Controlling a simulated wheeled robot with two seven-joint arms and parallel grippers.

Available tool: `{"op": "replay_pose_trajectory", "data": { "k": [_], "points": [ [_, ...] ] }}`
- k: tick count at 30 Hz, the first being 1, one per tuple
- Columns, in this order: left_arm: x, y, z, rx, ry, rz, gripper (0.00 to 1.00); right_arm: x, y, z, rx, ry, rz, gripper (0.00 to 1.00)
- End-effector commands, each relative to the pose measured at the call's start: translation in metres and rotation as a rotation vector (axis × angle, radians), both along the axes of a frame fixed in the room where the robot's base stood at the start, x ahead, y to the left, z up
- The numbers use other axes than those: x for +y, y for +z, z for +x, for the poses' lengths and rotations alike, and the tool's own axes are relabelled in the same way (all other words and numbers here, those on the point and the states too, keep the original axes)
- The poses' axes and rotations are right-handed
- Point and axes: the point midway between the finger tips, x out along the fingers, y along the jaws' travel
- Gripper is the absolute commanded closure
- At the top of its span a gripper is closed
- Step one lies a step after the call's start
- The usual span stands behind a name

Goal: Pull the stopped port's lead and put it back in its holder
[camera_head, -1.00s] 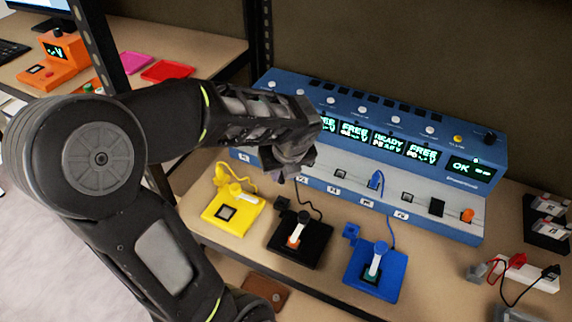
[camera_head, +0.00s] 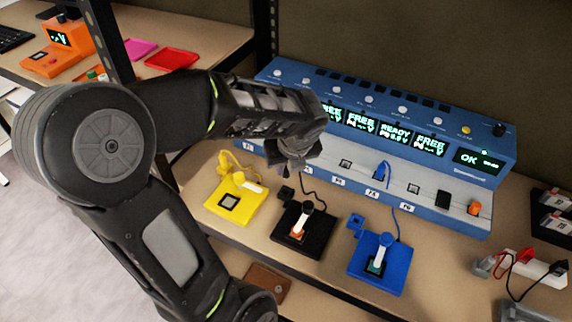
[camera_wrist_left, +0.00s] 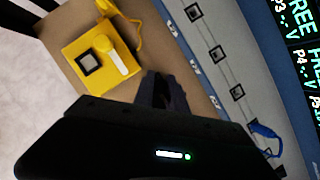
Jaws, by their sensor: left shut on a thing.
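My left gripper (camera_head: 297,160) is over the gap between the yellow and black holders and the blue unit (camera_head: 330,90). It is shut on what seems to be the black lead's plug, mostly hidden; in the wrist view the dark fingers (camera_wrist_left: 163,90) hide it. The blue lead's plug (camera_head: 381,171) sits in a port under the READY display (camera_head: 396,132). Neighbouring displays read FREE. An empty port (camera_wrist_left: 217,53) shows in the wrist view. My right gripper is not in view.
A yellow holder (camera_head: 229,202) with its lead stands left and a blue holder (camera_head: 379,268) right. An orange knob (camera_head: 474,208) is at the unit's right end. A power strip with red and black plugs (camera_head: 528,262) lies right. A brown block (camera_head: 266,281) is below the shelf edge.

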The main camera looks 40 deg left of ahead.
Motion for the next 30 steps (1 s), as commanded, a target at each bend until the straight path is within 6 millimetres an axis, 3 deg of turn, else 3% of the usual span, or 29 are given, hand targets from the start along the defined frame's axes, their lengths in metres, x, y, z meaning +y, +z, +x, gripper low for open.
{"op": "replay_pose_trajectory", "data": {
  "k": [3, 19, 22, 30],
  "points": [
    [0.0, -0.015, 0.0, 0.0, 0.0, 0.0, 1.0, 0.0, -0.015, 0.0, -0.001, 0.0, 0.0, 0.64],
    [0.0, -0.058, 0.0, 0.0, 0.0, 0.0, 1.0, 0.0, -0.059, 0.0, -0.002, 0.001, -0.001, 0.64],
    [0.0, -0.045, 0.0, 0.0, 0.0, 0.0, 1.0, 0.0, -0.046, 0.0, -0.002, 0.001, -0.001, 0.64],
    [0.0, -0.041, 0.0, 0.0, 0.0, 0.0, 1.0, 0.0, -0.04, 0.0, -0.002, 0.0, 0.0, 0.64]
  ]
}}
